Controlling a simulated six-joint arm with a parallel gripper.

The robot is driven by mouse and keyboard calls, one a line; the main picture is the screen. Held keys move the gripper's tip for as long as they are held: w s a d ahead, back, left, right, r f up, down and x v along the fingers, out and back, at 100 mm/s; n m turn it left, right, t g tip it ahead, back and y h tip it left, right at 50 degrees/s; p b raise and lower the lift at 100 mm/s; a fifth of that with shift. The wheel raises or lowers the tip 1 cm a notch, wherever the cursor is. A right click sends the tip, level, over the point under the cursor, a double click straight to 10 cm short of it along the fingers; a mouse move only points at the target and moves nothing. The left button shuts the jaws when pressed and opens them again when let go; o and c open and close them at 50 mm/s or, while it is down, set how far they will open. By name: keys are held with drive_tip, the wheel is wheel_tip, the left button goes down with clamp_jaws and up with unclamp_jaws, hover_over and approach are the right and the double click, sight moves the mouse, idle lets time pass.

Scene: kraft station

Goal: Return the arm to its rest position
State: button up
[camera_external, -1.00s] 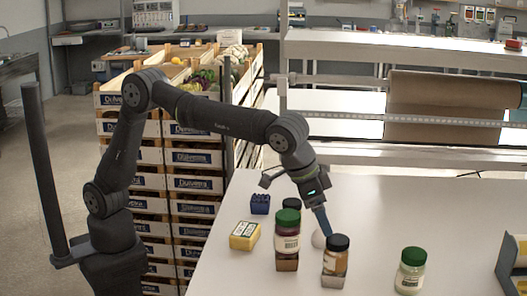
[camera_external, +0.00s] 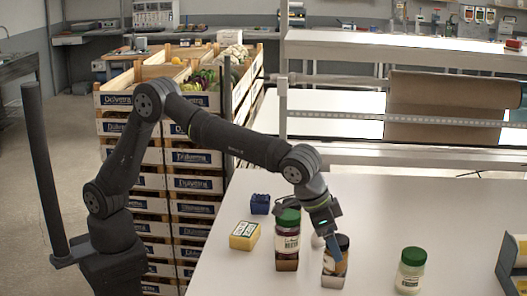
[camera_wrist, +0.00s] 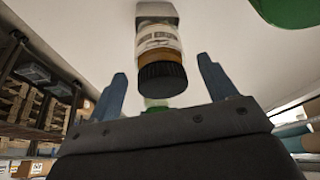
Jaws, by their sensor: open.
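My gripper (camera_external: 334,247) is low over the white table (camera_external: 375,215), at the black-lidded jar (camera_external: 335,268) with brown contents. A blue finger overlaps this jar in the external view. In the wrist view, my gripper (camera_wrist: 164,80) has its two blue fingers spread wide. The jar's black lid (camera_wrist: 162,79) shows between them, with room on both sides. I see no finger touching it. The jar stands on the table on a metallic-looking base.
A green-lidded jar (camera_external: 287,240) with dark contents stands just left of my gripper. A pale green-lidded jar (camera_external: 410,270) stands right. A yellow box (camera_external: 244,236) and a blue block (camera_external: 260,204) lie left. Stacked crates (camera_external: 195,185) flank the table.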

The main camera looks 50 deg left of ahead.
drive_tip(key=x, duration=0.3)
drive_tip(key=shift+w+f, duration=0.1)
drive_tip(key=shift+f, duration=0.3)
drive_tip(key=shift+d+r, duration=0.15)
drive_tip(key=shift+r, duration=1.7)
